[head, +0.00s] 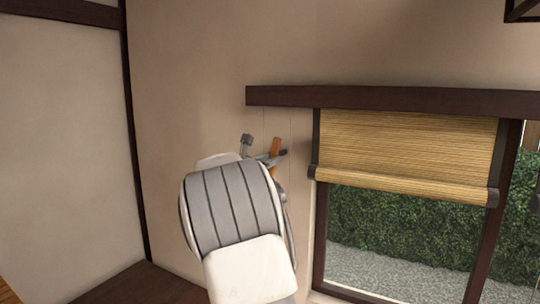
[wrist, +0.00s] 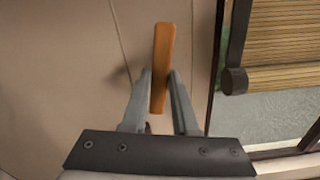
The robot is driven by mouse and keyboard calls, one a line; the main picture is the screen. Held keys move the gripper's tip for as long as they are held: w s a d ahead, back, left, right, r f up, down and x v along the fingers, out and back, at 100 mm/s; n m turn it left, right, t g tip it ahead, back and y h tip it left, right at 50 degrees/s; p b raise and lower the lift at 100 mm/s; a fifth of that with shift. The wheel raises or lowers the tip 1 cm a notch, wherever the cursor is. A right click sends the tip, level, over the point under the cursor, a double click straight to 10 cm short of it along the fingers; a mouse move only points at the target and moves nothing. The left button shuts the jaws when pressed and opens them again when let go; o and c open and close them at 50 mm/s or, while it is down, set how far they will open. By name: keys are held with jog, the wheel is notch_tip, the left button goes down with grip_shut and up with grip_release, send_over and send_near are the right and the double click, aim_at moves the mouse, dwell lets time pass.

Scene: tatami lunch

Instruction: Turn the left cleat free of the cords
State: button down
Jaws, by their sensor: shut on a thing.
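An orange-brown wooden cleat (wrist: 161,50) stands nearly upright on the wall in the wrist view. It also shows in the head view (head: 276,145), left of the window. My gripper (wrist: 158,76) is shut on its lower part, one finger on each side. In the head view my gripper (head: 266,154) is partly hidden by my arm. A thin left cord (wrist: 118,42) and right cord (wrist: 192,35) run down the wall on either side of the cleat. Only one cleat is in view.
A rolled bamboo blind (head: 405,150) hangs in the window right of the cleat, under a dark wood beam (head: 400,98). Its end cap (wrist: 235,82) is near the right finger. The wall (head: 190,90) left of the cleat is bare.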

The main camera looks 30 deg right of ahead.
jog(key=shift+n+p, duration=0.6)
jog(key=shift+n, duration=0.6)
jog(key=c, duration=0.7)
grip_release()
jog(key=b+v, duration=0.4)
jog(key=v, duration=1.3)
jog(key=shift+s+a, duration=0.2)
